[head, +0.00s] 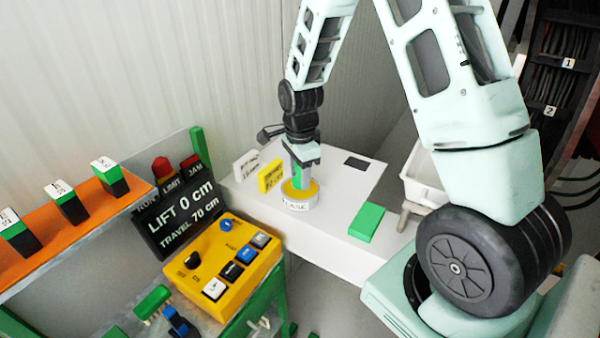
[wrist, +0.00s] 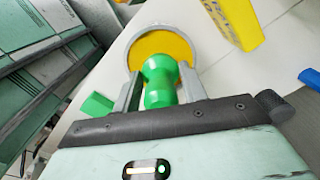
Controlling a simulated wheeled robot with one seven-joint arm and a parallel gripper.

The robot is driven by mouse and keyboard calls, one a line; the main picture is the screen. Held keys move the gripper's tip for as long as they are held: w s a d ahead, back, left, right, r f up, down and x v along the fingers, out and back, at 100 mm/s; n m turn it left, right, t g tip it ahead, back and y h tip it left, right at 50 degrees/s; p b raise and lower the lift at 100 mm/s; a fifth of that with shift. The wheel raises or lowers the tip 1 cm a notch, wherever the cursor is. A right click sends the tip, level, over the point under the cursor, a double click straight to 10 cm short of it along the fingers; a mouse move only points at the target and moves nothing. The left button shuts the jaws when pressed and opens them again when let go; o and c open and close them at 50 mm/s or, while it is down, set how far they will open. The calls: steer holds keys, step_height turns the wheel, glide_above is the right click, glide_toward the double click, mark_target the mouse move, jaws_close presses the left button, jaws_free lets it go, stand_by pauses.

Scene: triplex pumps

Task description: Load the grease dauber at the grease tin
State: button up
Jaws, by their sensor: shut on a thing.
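The grease tin (head: 300,199) is a round white-walled tin with yellow grease on top, standing on the white bench top. In the wrist view its yellow grease (wrist: 165,45) shows inside a grey rim. My gripper (head: 300,165) is directly above the tin, pointing down. In the wrist view my gripper (wrist: 160,90) is shut on the green handle of the grease dauber (wrist: 160,80). The dauber (head: 298,178) is upright over the tin. Its lower end is hidden, so I cannot tell whether it touches the grease.
A yellow card (head: 270,176) and a white card (head: 246,165) stand left of the tin. A green block (head: 366,222) and a dark pad (head: 357,162) lie on the white bench (head: 335,190). A yellow control box (head: 225,262) and LIFT display (head: 178,215) stand at the front left.

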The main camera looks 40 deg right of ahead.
steer(key=shift+f+b, duration=0.35)
steer(key=shift+f, duration=0.2)
stand_by(1.5)
steer(key=shift+r+p, duration=2.9)
steer(key=shift+r, duration=0.7)
steer(key=shift+f, duration=0.1)
